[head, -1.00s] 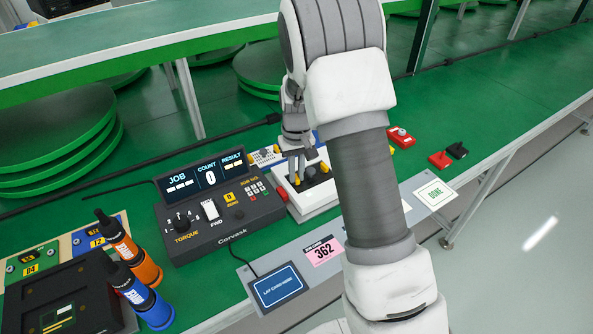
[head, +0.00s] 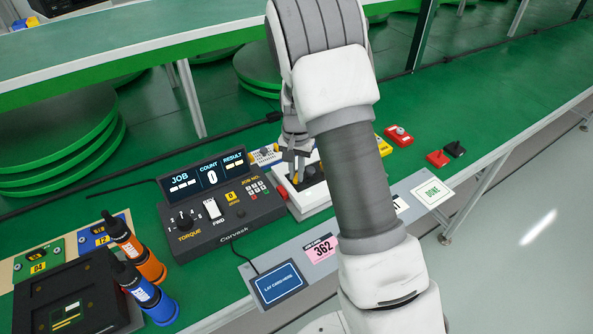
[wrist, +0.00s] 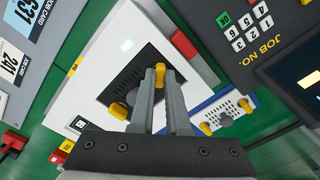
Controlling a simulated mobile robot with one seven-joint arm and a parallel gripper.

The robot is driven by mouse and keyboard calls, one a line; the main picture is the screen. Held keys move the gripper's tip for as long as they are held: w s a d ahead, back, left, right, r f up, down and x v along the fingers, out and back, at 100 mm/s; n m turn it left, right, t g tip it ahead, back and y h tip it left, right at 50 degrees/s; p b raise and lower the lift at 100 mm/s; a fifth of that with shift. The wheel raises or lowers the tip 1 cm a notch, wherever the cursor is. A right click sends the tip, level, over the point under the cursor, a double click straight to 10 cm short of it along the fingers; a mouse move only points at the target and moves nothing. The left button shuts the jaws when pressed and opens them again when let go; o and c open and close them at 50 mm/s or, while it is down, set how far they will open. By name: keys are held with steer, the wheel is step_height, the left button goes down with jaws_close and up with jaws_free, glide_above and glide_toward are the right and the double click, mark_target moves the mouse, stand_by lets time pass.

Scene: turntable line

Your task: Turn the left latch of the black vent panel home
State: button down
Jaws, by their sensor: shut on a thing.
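The black vent panel (wrist: 128,78) sits in a white housing (wrist: 84,70), also seen in the head view (head: 309,203). It has a yellow latch on each side. My gripper (wrist: 160,76) is over the panel, its fingers shut on the left latch (wrist: 160,73), the one nearer the controller box. The fingers hide part of this latch, so its exact angle cannot be told. The right latch (wrist: 118,110) stands free beside the left finger in the wrist view. In the head view my gripper (head: 296,172) is at the panel's left side.
A controller box (head: 222,205) with a display stands close to the left of the housing. A red part (wrist: 184,44) is at the housing's edge. A blue and white perforated part (wrist: 225,112) lies near. Red and black blocks (head: 438,158) lie to the right on the green bench.

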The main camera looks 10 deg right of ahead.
mark_target(296, 176)
stand_by(0.4)
steer(key=c, duration=0.9)
jaws_free()
step_height(296, 176, up, 17)
steer(key=shift+r+p, duration=0.2)
steer(key=shift+p, duration=0.95)
